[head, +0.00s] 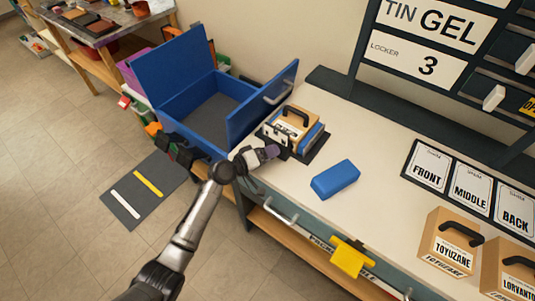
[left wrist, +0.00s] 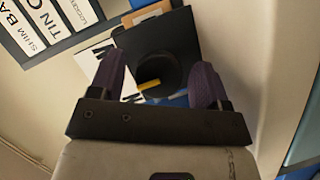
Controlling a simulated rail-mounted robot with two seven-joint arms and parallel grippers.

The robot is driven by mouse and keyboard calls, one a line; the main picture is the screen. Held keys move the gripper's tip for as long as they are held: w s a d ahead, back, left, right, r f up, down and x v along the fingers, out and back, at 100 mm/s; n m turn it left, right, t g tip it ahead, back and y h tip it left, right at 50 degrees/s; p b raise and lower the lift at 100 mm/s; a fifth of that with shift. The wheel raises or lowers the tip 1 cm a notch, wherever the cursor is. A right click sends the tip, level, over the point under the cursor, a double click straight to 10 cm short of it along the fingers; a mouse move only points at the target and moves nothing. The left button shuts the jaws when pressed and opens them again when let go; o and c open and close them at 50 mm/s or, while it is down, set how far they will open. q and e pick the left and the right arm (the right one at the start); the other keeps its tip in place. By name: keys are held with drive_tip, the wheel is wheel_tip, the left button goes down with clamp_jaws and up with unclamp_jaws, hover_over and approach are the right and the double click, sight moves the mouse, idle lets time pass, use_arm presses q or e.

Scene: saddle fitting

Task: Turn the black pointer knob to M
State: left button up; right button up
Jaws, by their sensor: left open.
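The black pointer knob (left wrist: 157,72) shows in the left wrist view as a round dark shape on a black plate, with a yellow mark on its near side. My left gripper (left wrist: 160,82) is open, its two purple fingers on either side of the knob with gaps visible. I cannot tell whether a finger touches it. In the head view the left gripper (head: 270,152) is at the front of the tan box with a black handle (head: 293,121). The knob is not clear there, and the letter M cannot be read. My right gripper is not in view.
An open blue case (head: 170,107) stands left of the tan box. A blue block (head: 335,179) lies on the pale counter (head: 375,150). Labelled tan boxes (head: 450,242) stand at the right. A yellow object (head: 351,257) hangs at the counter's front edge.

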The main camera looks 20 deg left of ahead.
use_arm(q)
drive_tip(key=p+v, duration=0.1)
drive_tip(key=v, duration=1.2)
drive_tip(key=shift+s+a, duration=0.25)
drive_tip(key=shift+s, duration=0.05)
drive_tip(key=shift+r, duration=0.1)
drive_tip(key=s+d+f+m+g+y, duration=0.2)
drive_tip(key=s+f+g+y, duration=0.1)
drive_tip(key=s, duration=0.8)
drive_tip(key=s+d+f+m+g+y, duration=0.1)
drive_tip(key=s+f+m+g+y, duration=0.25)
drive_tip(key=s, duration=0.65)
drive_tip(key=s+d+f+m+g+y, duration=0.2)
drive_tip(key=s+f+g, duration=0.1)
drive_tip(key=s, duration=0.8)
wheel_tip(320, 180, up, 32)
drive_tip(key=p, duration=3.2)
drive_tip(key=shift+w+r+p, duration=0.2)
drive_tip(key=shift+w+p, duration=0.15)
drive_tip(key=shift+w, duration=0.1)
